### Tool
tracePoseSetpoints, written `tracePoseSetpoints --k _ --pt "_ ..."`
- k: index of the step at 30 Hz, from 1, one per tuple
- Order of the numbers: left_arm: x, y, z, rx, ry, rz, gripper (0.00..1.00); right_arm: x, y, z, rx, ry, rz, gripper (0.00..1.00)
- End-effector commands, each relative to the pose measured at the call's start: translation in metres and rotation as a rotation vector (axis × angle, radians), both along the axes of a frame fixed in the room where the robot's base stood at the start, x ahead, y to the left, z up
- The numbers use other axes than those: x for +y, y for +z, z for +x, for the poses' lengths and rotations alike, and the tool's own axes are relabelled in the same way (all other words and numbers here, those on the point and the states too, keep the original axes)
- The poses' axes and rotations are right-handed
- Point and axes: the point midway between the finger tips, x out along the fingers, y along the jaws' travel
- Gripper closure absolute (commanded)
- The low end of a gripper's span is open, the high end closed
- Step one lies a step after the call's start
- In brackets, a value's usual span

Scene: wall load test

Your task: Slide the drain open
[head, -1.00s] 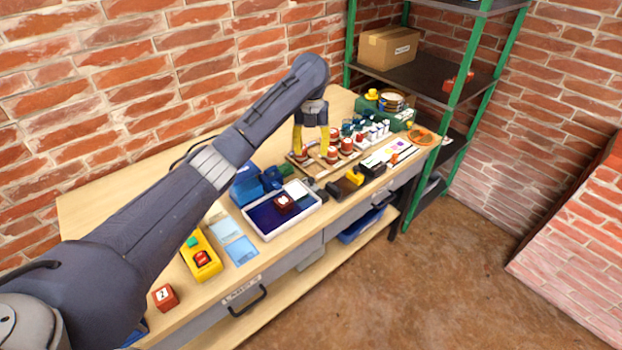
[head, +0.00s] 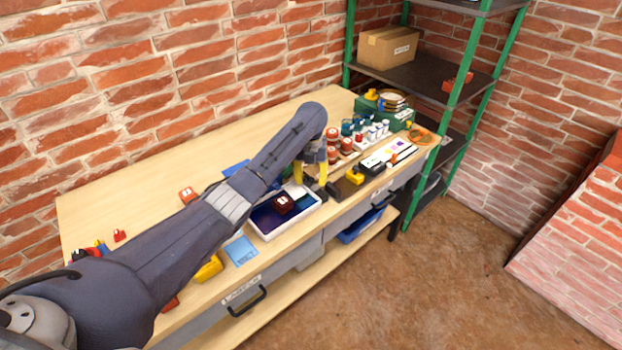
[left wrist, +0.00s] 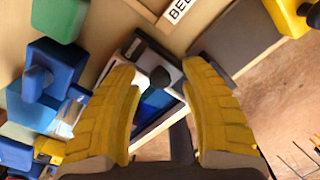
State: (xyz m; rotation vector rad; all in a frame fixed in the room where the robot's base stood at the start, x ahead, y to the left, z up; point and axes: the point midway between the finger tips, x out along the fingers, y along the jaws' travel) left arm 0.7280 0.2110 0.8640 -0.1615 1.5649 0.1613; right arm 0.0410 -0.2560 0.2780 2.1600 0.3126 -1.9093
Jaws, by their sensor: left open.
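A white-walled tray (head: 292,225) with a dark blue inside sits near the bench's front edge, with a dark red block (head: 283,204) in it. My left gripper (head: 309,173) is over the tray's far right end, its yellow fingers open and pointing down. In the left wrist view, a small dark knob (left wrist: 160,77) on a grey slide plate (left wrist: 140,50) shows between the open fingers (left wrist: 160,70), at the tray's end. I cannot tell whether the fingers touch the knob. The drain opening itself cannot be made out. My right gripper is not in view.
A black block with a yellow piece (head: 354,177) stands right of the tray. Several red-and-white cans (head: 333,150) stand behind it. Blue blocks (left wrist: 50,85) are near the left finger in the wrist view. A light blue sheet (head: 240,252) lies left of the tray.

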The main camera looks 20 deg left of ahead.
Motion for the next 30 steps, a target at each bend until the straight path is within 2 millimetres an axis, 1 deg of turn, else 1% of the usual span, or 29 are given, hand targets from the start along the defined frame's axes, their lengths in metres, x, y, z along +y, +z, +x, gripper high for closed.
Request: tracePoseSetpoints --k 8,9,21,30 --pt "0.0000 -0.0013 -0.0001 0.000 0.000 0.000 0.55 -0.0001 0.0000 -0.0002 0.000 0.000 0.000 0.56" --pt "0.0000 -0.0012 -0.0001 0.000 0.000 0.000 0.53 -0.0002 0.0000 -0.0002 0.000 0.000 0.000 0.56" --pt "0.0001 -0.0011 -0.0001 0.000 0.000 0.000 0.99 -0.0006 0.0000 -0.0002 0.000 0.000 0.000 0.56" --pt "0.0003 -0.0011 -0.0002 0.000 0.000 0.000 1.00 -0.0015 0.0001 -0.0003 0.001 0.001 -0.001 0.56"
